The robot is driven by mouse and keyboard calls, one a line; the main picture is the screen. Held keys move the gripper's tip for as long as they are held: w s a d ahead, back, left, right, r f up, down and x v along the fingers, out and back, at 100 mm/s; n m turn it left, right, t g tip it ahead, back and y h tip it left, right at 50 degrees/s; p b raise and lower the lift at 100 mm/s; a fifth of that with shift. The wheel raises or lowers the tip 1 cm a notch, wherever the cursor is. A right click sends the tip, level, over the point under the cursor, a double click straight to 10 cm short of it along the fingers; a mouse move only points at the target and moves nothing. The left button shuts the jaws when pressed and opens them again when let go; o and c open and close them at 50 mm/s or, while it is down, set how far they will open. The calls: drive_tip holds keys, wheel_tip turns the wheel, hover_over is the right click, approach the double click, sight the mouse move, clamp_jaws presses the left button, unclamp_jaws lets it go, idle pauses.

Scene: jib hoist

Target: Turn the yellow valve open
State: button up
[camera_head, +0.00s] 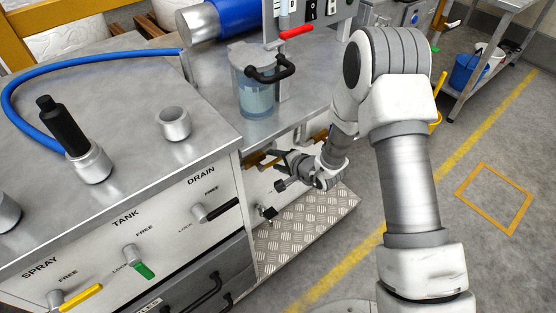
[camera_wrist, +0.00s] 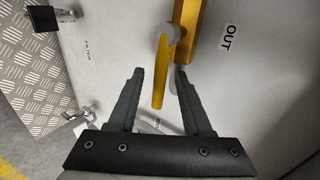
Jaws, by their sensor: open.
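The yellow valve lever (camera_wrist: 158,82) is in the wrist view, running down from a grey hub (camera_wrist: 171,42) on a light panel. My gripper (camera_wrist: 160,72) is open, and its dark fingers appear on either side of the lever with gaps. I cannot tell how deep the lever lies between them, and no firm contact shows. In the head view, my gripper (camera_head: 279,171) is low beside the bench, near the side panel. The lever cannot be made out clearly there.
A yellow bar (camera_wrist: 198,28) and an "OUT" label (camera_wrist: 230,39) are close to the lever. A metal tap (camera_wrist: 82,116) and a black-ended fitting (camera_wrist: 46,18) are at left. The checkered metal step (camera_head: 310,224) lies below my gripper. The bench (camera_head: 130,85) stands left.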

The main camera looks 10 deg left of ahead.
drive_tip(key=p+v, duration=0.4)
drive_tip(key=v, duration=1.3)
drive_tip(key=shift+s, duration=0.2)
drive_tip(key=shift+r, duration=0.1)
